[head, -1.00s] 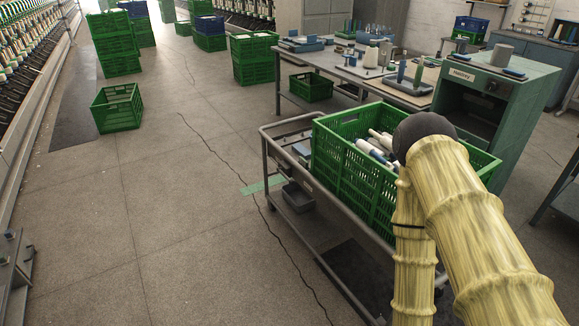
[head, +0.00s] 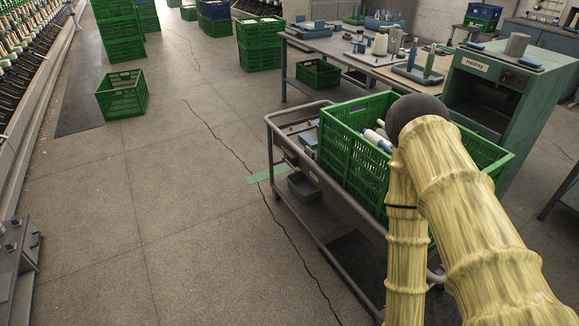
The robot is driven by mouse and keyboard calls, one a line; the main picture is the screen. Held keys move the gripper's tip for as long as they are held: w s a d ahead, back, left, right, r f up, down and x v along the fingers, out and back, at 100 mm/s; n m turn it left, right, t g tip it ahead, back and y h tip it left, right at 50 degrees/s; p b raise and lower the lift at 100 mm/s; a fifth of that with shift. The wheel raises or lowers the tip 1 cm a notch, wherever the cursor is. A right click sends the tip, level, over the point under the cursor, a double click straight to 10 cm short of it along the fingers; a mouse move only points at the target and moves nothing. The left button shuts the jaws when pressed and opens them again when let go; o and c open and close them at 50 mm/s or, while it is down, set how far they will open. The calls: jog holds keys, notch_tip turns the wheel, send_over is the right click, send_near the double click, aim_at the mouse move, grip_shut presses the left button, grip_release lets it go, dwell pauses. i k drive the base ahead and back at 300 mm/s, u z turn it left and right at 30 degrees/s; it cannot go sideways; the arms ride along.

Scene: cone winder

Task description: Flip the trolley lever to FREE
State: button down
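The grey metal trolley (head: 300,240) stands right of centre, with a large green crate (head: 345,165) on its top deck. White and blue cones show in the crate, partly behind my arm. I cannot make out the lever or its FREE marking; small dark and blue items on the trolley's left end are too small to tell apart. My arm, in a yellow sleeve with a dark rounded joint, crosses the right side and covers part of the crate and the trolley's near right end. My gripper is not visible.
A workbench (head: 340,55) with cones and tools stands behind the trolley, beside a green cabinet (head: 500,90). A lone green crate (head: 122,97) sits on the floor at left. Machine rows line the left edge. The cracked floor (head: 180,220) left of the trolley is clear.

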aim_at(297, 172)
jog(key=u, duration=0.5)
jog(key=i, duration=1)
jog(key=z, duration=0.15)
